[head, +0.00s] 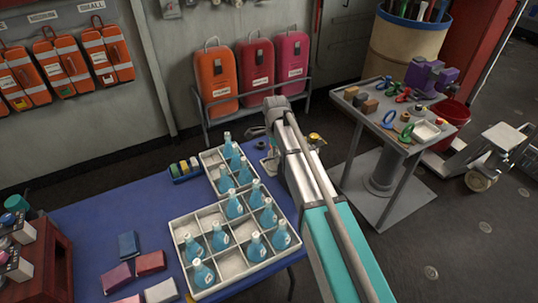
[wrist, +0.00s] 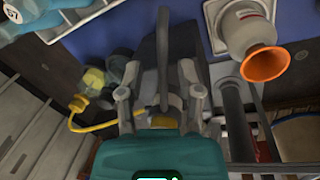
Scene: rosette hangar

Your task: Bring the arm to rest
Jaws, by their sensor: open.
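My gripper (wrist: 159,100) shows in the wrist view with its two grey fingers apart. A thin grey upright bar (wrist: 163,55) shows between and beyond the fingers; I cannot tell how near it is or whether anything touches it. I see nothing held. In the head view my arm reaches from the bottom right up to the middle, beside the blue table (head: 85,217).
White divided trays (head: 226,292) with several blue bottles (head: 204,274) stand on the table left of my arm. A grey tool stand (head: 383,205) is at the right. Orange and pink cases (head: 256,72) stand behind. An orange-mouthed object (wrist: 270,63) is right of my gripper.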

